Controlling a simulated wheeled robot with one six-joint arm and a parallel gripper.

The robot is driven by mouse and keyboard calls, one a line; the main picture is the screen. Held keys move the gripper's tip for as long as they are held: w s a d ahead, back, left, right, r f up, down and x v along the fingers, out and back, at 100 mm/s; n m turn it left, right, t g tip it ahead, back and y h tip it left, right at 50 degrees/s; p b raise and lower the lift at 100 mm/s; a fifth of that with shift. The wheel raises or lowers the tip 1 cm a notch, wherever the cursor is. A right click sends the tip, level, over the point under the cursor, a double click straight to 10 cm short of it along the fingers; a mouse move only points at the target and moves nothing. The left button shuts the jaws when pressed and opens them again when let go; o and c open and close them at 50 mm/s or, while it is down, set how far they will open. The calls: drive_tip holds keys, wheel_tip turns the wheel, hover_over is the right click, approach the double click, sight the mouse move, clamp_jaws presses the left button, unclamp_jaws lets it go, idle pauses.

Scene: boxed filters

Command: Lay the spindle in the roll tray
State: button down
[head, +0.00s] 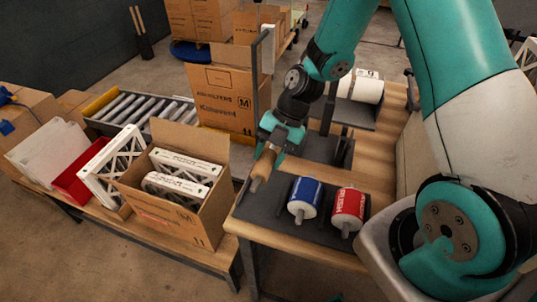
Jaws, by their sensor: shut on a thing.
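My gripper (274,149) is shut on the spindle (263,168), a brown cylinder with a thin pale end pointing down and left. The spindle is tilted in the picture, over the left part of the dark grey roll tray (272,226). I cannot tell whether it touches the tray. A blue-and-white roll (305,195) and a red-and-white roll (347,206) lie in the tray to the right of the spindle, with dark upright supports beside them.
A white roll (361,88) sits on a dark stand behind the tray. To the left stand an open carton (182,222) of boxed filters, a red bin (75,183) and a roller conveyor (128,108). A tall carton (222,93) stands behind my gripper.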

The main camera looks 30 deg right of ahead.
wheel_tip(320, 180, down, 8)
drive_tip(key=b, duration=0.7)
drive_tip(key=shift+f, duration=0.15)
drive_tip(key=c, duration=0.5)
unclamp_jaws()
drive_tip(key=shift+c, duration=0.2)
wheel_tip(320, 180, up, 20)
drive_tip(key=b, duration=0.1)
drive_tip(key=shift+b, duration=0.3)
drive_tip(key=shift+s, duration=0.15)
